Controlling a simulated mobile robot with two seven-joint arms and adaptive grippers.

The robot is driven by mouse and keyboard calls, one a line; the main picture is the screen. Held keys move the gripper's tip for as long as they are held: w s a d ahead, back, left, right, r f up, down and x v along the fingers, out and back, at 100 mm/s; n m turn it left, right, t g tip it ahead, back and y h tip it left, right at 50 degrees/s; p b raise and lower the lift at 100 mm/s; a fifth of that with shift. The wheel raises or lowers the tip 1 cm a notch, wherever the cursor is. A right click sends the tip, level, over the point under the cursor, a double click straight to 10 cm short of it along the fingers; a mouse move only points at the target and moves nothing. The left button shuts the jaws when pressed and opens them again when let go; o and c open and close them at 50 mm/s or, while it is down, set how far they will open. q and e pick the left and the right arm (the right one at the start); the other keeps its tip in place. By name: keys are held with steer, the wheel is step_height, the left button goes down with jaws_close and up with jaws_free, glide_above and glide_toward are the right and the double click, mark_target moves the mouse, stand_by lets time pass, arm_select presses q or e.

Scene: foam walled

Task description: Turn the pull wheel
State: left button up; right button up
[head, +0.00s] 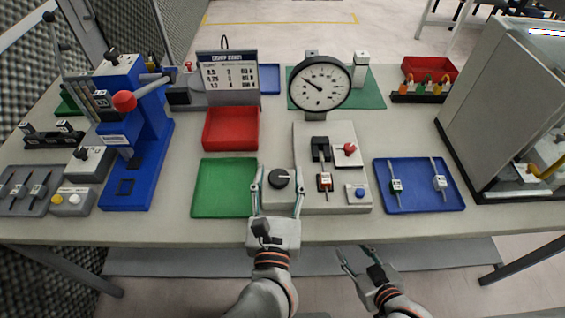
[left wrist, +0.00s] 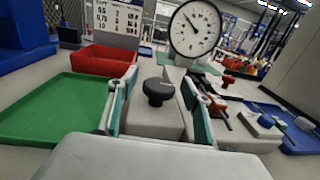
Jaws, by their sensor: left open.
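The pull wheel is a black knob (head: 279,177) on a small light-grey box (head: 287,203) at the front middle of the bench. It also shows in the left wrist view (left wrist: 158,92), upright on its box. My left gripper (head: 278,188) is open, with one finger on each side of the knob. In the left wrist view its fingers (left wrist: 157,98) stand apart, with a gap between each and the knob. My right gripper (head: 356,254) is low in front of the bench edge, its fingers apart and nothing seen between them.
A round dial gauge (head: 320,84) stands behind a grey panel (head: 311,143) with a red lever. A green tray (head: 222,188) lies left of the knob box, a red bin (head: 231,129) behind it. A blue tray (head: 419,199) lies right. A blue press (head: 141,150) stands left.

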arm_select(q)
steer(key=shift+w, duration=0.35)
steer(key=shift+s, duration=0.15)
steer(key=c, duration=1.1)
arm_select(e)
steer(key=shift+f, duration=0.1)
arm_select(q)
steer(key=shift+r, duration=0.1)
steer(key=shift+c, duration=0.2)
